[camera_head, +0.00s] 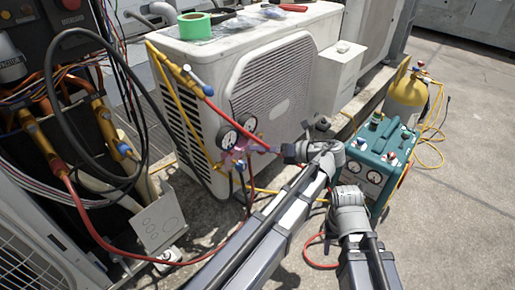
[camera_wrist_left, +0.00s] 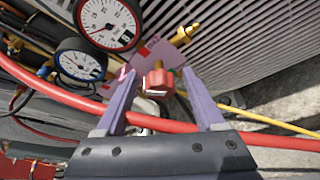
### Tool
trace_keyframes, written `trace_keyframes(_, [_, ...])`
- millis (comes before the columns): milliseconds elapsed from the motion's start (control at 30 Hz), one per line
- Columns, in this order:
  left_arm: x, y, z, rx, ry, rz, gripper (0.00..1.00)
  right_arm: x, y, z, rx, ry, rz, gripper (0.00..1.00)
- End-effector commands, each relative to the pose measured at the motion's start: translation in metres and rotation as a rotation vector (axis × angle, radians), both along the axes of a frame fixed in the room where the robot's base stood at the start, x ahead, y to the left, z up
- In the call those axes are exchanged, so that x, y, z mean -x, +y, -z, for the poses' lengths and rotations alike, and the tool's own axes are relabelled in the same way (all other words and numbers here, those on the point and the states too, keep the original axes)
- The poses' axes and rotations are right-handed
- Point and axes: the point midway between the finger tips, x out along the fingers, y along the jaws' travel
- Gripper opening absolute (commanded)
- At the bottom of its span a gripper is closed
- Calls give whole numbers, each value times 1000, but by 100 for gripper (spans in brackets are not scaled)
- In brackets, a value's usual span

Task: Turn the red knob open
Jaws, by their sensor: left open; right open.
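The red knob (camera_wrist_left: 158,80) shows in the left wrist view, on a brass fitting of the pink gauge manifold (camera_wrist_left: 150,52). My left gripper (camera_wrist_left: 158,74) is open, with one purple finger on each side of the knob and gaps between. In the head view my left arm reaches the gauges (camera_head: 229,138) in front of the white condenser; the knob cannot be made out there. My right arm's end shows lower right, but its gripper fingers are hidden.
A teal recovery machine (camera_head: 388,146) and a yellow cylinder (camera_head: 407,95) stand to the right. Wires and an open unit crowd the left. Open concrete (camera_head: 460,180) lies at the right.

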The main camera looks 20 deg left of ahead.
Motion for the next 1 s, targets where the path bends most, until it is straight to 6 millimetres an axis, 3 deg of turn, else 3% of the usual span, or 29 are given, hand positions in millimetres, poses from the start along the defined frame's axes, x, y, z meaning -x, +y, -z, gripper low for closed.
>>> trace_keyframes(167, [0,0,0,0,0,0,69,0,0,0,0,0,0,50])
trace_keyframes(767, [0,0,0,0,0,0,1,0,0,0,0,0,0,50])
trace_keyframes(1000, [0,0,0,1,-3,0,0,0,0,-1,0,0,0,50])
